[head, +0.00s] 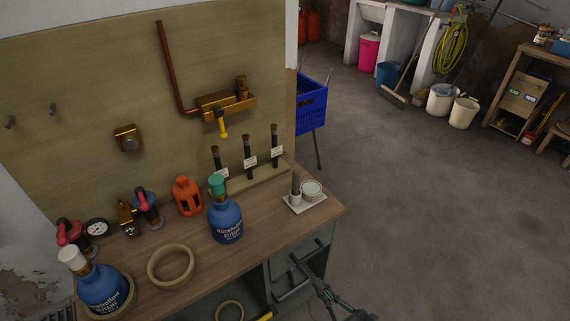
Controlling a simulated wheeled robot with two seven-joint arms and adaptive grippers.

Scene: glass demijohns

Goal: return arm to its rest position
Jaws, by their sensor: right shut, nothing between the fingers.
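My right gripper (321,286) shows at the bottom centre, in front of the bench's front and below the worktop edge. It is shut and empty, apart from the bottles. My left gripper is not in view. A blue demijohn with a green cap (227,218) stands upright on the wooden worktop (205,268). A second blue demijohn with a white cap (103,290) sits at the front left in a ring. An empty cork-coloured ring (171,265) lies between them.
A small white tray (305,204) with a jar sits at the worktop's right corner. An orange guard (187,196) and a rack of dark tubes (252,178) stand at the back. A drawer (294,282) in the bench front is near my gripper. The floor (440,210) to the right is clear.

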